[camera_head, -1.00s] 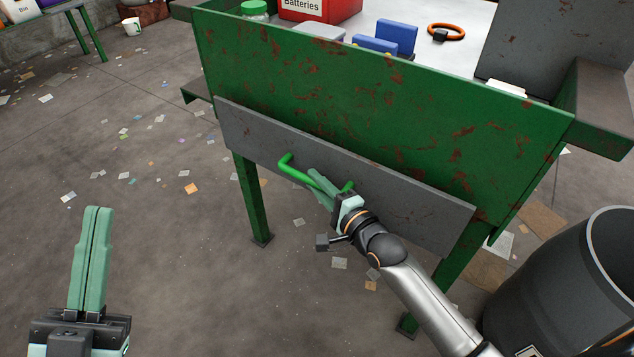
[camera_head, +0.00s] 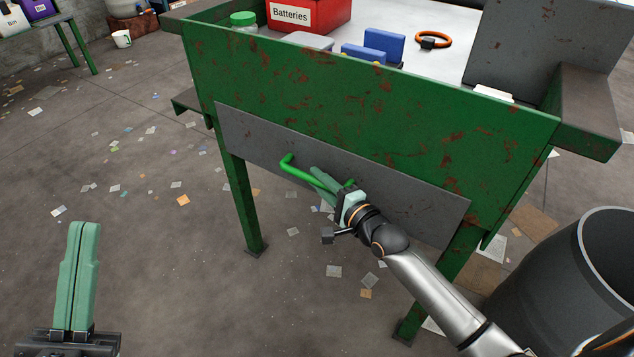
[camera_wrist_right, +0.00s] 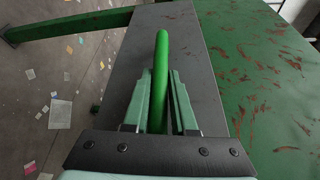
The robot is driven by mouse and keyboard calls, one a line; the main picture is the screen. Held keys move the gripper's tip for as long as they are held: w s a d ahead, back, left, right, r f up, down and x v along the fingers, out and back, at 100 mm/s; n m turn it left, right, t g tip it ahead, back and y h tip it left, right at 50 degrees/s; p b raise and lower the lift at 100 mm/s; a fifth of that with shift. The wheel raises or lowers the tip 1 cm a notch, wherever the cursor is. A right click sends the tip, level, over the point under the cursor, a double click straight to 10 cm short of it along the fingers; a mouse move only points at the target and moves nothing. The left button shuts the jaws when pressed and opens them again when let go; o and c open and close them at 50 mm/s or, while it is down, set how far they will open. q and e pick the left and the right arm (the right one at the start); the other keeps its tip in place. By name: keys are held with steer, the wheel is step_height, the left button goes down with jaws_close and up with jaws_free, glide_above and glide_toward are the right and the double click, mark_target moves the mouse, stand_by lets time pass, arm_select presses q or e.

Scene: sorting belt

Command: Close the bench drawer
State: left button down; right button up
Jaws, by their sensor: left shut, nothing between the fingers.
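The bench drawer's grey front panel (camera_head: 400,190) is on the near side of the green bench (camera_head: 390,115). It stands close to the bench's green face, but I cannot tell if any gap remains. A green bar handle (camera_head: 300,173) is fixed on the panel; it also shows in the right wrist view (camera_wrist_right: 160,70). My right gripper (camera_head: 325,180) has one finger on each side of the handle and appears shut on it; its fingers show in the wrist view (camera_wrist_right: 160,100). My left gripper (camera_head: 83,225) is shut and empty, low at the left, away from the bench.
A red Batteries box (camera_head: 308,14), a green-lidded jar (camera_head: 243,20), blue blocks (camera_head: 384,44) and an orange ring (camera_head: 434,39) are on the bench top. A dark round bin (camera_head: 565,285) stands at the right. The floor left of the bench is open, with scattered scraps.

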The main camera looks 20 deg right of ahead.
steer(key=o, duration=0.4)
steer(key=shift+w+d, duration=0.1)
arm_select(q)
steer(key=shift+w, duration=0.1)
arm_select(e)
steer(key=shift+s, duration=0.25)
arm_select(q)
steer(key=w+f+n+g+y+p, duration=0.1)
steer(key=w+f+n+y, duration=0.1)
steer(key=f, duration=0.3)
steer(key=w+a+f+n+g+y+p, duration=0.1)
steer(key=f+n+g+y, duration=0.1)
steer(key=f, duration=0.3)
steer(key=w+f+n+g+y+p, duration=0.1)
steer(key=w+f+n+g+y, duration=0.1)
steer(key=f, duration=0.4)
steer(key=shift+w+a+y, duration=0.2)
steer(key=shift+w+y, duration=0.1)
steer(key=shift+y, duration=0.5)
arm_select(e)
steer(key=v, duration=1.2)
